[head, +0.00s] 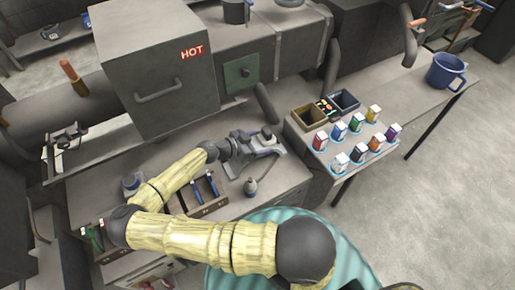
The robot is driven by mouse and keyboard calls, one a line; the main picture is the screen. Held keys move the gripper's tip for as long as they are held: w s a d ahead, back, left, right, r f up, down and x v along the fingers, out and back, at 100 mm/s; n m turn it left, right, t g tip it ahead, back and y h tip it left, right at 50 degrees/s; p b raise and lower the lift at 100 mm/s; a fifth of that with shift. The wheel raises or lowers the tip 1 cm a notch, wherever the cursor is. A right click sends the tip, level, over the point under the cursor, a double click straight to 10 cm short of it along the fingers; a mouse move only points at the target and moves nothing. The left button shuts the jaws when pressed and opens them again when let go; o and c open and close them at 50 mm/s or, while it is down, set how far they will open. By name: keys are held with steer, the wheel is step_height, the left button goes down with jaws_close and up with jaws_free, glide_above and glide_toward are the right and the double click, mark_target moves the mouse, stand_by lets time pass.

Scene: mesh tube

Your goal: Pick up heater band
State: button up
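My arm in its yellowish sleeve reaches over the grey workbench (222,192). My gripper (277,150) is at the bench's right part, below the grey box marked HOT. It is small here, and I cannot tell whether its fingers are open or shut. A dark short round piece (267,132) shows at the gripper; I cannot tell whether it is part of the gripper or a separate thing. I cannot pick out the heater band with certainty. My arm hides part of the bench.
A small grey flask-shaped item (250,187) stands below the gripper. Blue-handled tools (204,188) lie in a tray beside my forearm. The HOT box (158,80) rises behind.

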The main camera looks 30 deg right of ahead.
steer(key=c, duration=0.5)
steer(key=shift+o, duration=0.2)
steer(key=shift+r, duration=0.1)
step_height(320, 180, up, 10)
steer(key=b, duration=0.3)
